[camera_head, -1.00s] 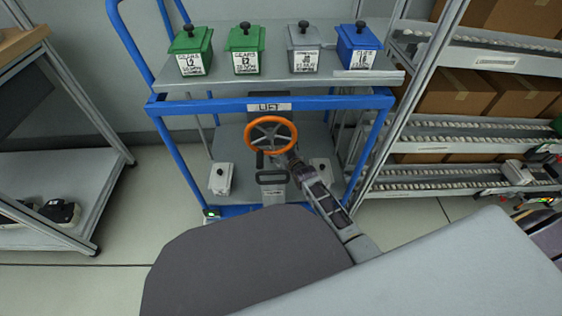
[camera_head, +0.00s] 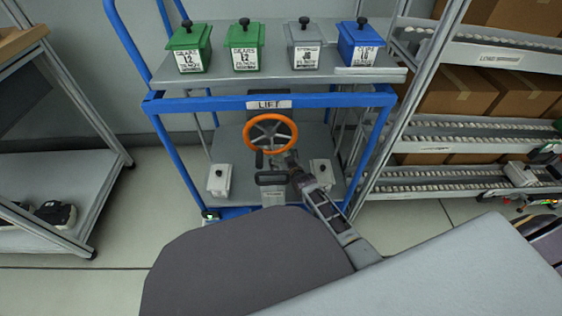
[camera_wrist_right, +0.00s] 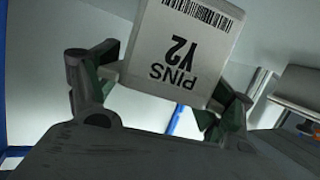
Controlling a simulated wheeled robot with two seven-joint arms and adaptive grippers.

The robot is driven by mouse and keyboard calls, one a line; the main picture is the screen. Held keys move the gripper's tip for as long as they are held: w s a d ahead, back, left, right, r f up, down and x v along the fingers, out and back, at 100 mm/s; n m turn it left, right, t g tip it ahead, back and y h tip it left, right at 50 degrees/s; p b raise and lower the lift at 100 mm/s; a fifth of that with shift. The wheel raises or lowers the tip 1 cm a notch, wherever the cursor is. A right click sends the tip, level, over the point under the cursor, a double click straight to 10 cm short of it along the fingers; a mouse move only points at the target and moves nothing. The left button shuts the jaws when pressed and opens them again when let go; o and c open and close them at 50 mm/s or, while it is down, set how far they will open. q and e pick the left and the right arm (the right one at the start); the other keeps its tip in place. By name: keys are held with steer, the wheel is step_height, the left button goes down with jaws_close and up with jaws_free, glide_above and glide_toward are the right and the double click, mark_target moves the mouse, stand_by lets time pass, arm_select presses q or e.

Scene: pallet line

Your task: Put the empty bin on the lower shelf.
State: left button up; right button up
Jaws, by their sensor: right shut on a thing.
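A pale bin labelled PINS Y2 (camera_wrist_right: 185,45) sits between the two fingers of my right gripper (camera_wrist_right: 150,95) in the right wrist view, its label upside down. The gripper is shut on it. The inside of the bin is not visible there. In the head view my right gripper (camera_head: 288,168) is low over the cart's lower shelf (camera_head: 228,150), just below the orange wheel. Two pale lidded bins stand on this shelf, one at the left (camera_head: 219,180) and one at the right (camera_head: 321,173), beside my arm. My left gripper is not in view.
The orange handwheel (camera_head: 270,133) stands under the LIFT label, close behind my gripper. Several lidded bins stand on the cart's upper shelf (camera_head: 270,76). Blue cart posts (camera_head: 178,155) flank the opening. A roller rack (camera_head: 440,130) is at the right and a table (camera_head: 60,195) at the left.

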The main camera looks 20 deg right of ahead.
steer(key=shift+f+b, duration=0.4)
steer(key=shift+f, duration=0.7)
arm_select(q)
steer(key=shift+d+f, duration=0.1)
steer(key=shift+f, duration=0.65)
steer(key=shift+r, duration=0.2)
arm_select(e)
steer(key=shift+f, duration=0.1)
steer(key=o, duration=1)
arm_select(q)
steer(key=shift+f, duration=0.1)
arm_select(e)
steer(key=shift+s, duration=0.1)
